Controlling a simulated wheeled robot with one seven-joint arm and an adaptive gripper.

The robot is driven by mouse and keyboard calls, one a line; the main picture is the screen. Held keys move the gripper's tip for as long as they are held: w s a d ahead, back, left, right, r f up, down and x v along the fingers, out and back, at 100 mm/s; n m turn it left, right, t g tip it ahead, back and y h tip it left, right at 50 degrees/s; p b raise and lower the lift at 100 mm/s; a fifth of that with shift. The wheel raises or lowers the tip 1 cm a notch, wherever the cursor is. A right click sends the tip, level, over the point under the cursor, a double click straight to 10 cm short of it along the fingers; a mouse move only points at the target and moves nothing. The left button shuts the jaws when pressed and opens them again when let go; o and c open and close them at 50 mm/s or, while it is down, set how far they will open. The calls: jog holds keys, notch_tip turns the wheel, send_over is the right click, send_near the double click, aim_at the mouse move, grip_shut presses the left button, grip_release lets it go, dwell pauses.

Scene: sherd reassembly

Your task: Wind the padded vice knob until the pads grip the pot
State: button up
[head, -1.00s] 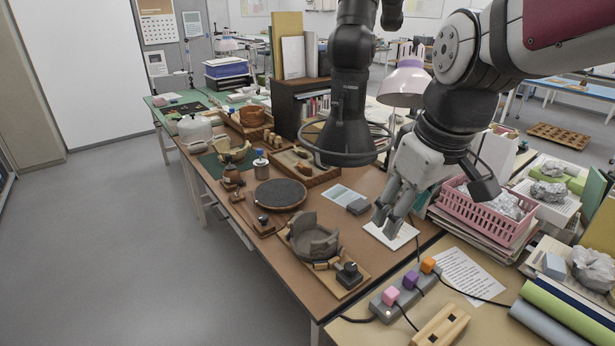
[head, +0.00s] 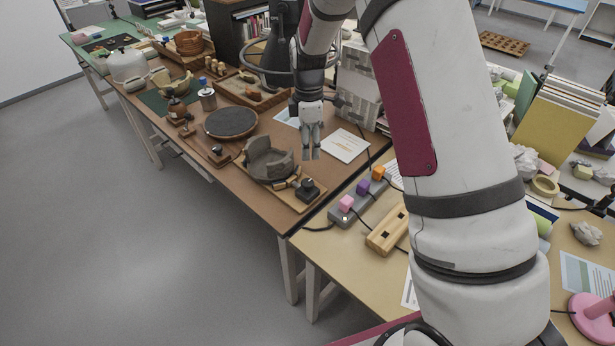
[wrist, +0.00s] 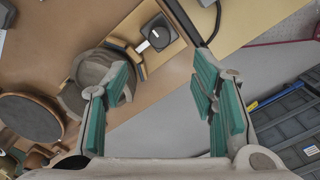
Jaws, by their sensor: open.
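The grey-brown pot (head: 268,158), with a broken, uneven rim, sits on the wooden base of the vice (head: 313,206). The vice's black knob (head: 308,188) is at the near right end, with a pale mark on its top. Small wooden jaw pieces (head: 287,184) lie between knob and pot; I cannot tell whether the pads touch the pot. My gripper (head: 311,156) points down, open and empty, behind the knob in the head view. In the wrist view the knob (wrist: 158,36) is at the top, beyond my fingertips (wrist: 162,82), and the left finger overlaps the pot (wrist: 96,72).
A round dark turntable (head: 231,122) stands left of the pot. A white card (head: 345,145) lies right of my gripper. A power strip (head: 355,203) with coloured plugs and a wooden block (head: 387,230) are on the nearer table. The table edge runs close to the vice.

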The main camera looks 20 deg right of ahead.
aim_at(308, 182)
notch_tip(308, 182, down, 14)
jog(key=shift+f+p, duration=0.1)
jog(key=shift+p, duration=0.6)
jog(key=shift+c, duration=0.2)
jog(key=c, duration=1.1)
